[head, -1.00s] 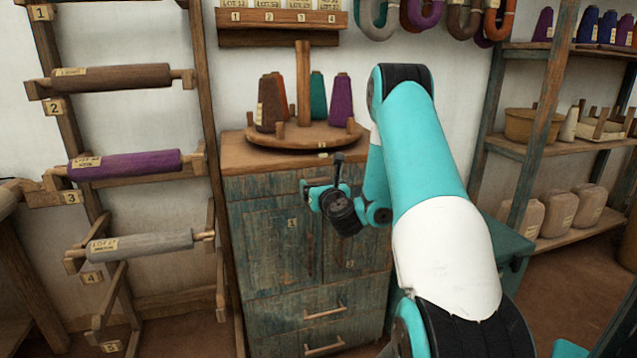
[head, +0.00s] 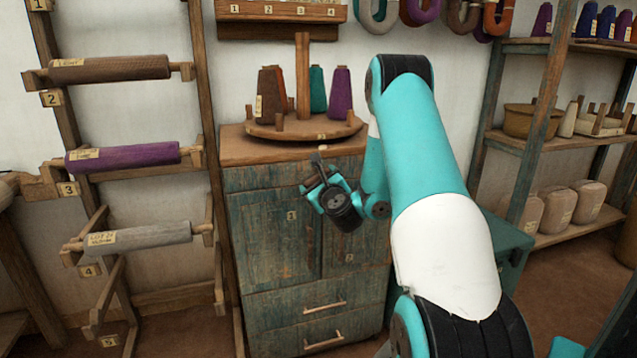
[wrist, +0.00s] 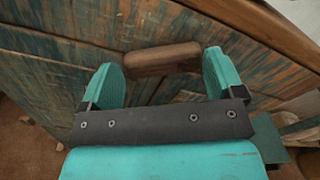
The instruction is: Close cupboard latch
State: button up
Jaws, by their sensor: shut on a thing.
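The cupboard (head: 262,238) is a worn blue-green wooden cabinet with two doors, numbered 1 and 2, above drawers; both doors look shut. In the wrist view, the latch (wrist: 162,57) is a rounded brown wooden bar on the cupboard front. It lies at a slant to the cupboard's top edge. My gripper (wrist: 163,68) is shut on the latch, one teal finger at each end of the bar. In the head view my gripper (head: 320,178) is at the upper part of the doors, just under the top. My gripper and wrist hide the latch there.
A round wooden stand (head: 300,128) with yarn cones sits on the cupboard top. A roller rack (head: 205,110) stands close on the left. Shelves (head: 510,140) with baskets and cones stand on the right. Drawer handles (head: 325,307) stick out below the doors.

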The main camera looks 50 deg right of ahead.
jog(key=n, duration=0.1)
jog(key=n+b, duration=0.1)
jog(key=n, duration=0.2)
jog(key=shift+w+d+t, duration=0.3)
jog(key=shift+w, duration=0.1)
jog(key=shift+s+d+f+n+b, duration=0.15)
jog(key=shift+s+n+b, duration=0.05)
jog(key=shift+n+b, duration=0.6)
jog(key=shift+c, duration=1)
jog(key=n, duration=0.2)
jog(key=b, duration=0.1)
jog(key=shift+s+d+f+n, duration=0.2)
jog(key=shift+d+f+n, duration=0.1)
jog(key=shift+n, duration=0.1)
jog(key=shift+c, duration=0.3)
jog(key=shift+s+d+f+n+b, duration=0.15)
jog(key=shift+n+b, duration=0.35)
jog(key=shift+n, duration=0.3)
jog(key=shift+a+f+n+b, duration=0.15)
jog(key=shift+n+b, duration=0.35)
jog(key=shift+n, duration=0.3)
jog(key=shift+d, duration=0.15)
